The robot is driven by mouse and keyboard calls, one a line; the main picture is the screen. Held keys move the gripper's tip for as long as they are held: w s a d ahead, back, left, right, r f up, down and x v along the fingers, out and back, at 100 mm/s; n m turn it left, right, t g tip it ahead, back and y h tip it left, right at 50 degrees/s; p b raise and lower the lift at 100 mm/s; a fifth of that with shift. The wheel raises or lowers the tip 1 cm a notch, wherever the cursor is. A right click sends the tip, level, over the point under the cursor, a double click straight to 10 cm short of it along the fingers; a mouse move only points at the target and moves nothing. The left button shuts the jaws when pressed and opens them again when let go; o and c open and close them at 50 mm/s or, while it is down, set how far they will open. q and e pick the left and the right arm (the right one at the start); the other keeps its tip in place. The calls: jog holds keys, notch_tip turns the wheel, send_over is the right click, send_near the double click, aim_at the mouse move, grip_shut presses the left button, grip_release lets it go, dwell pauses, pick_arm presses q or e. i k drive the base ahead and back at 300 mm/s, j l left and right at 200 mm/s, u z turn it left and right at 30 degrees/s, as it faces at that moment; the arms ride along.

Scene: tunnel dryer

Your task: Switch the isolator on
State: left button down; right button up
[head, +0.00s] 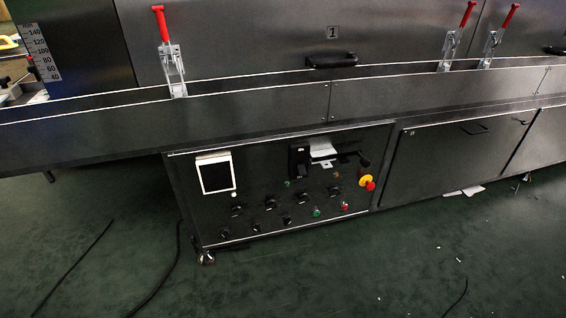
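A dark control panel (265,205) sits low on the front of the dryer. At its right edge is a red knob on a yellow base (367,182), with a black handle-like part (364,160) just above it. I cannot tell for certain which of these is the isolator, and no on or off marking is readable. Several black rotary switches (270,203) are on the lower panel, with a green button (317,212) and a red button (344,206) below right. Neither gripper shows in the head view.
A pale-framed screen (215,175) is on the panel's left, and a black unit with a white piece (322,149) at its upper middle. A long ledge (250,110) runs above, with red-handled clamps (171,55) behind it. Cables (165,275) lie on the green floor.

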aim_at(302, 168)
jog(key=i+l+u, duration=0.2)
jog(key=i, duration=0.3)
jog(key=i+l+u, duration=0.25)
jog(key=i+l, duration=0.15)
jog(key=i+l+u, duration=0.1)
jog(key=l, duration=0.2)
jog(key=i+l+u, duration=0.1)
jog(key=l, duration=0.25)
jog(key=i+l, duration=0.1)
jog(key=l, duration=0.25)
jog(key=l+u, duration=0.1)
jog(key=l, duration=0.4)
jog(key=k+l+u, duration=0.1)
jog(key=l, duration=0.4)
jog(key=l+u, duration=0.1)
jog(key=l, duration=0.45)
jog(key=k+l+u, duration=0.1)
jog(key=l, duration=0.4)
jog(key=k, duration=0.05)
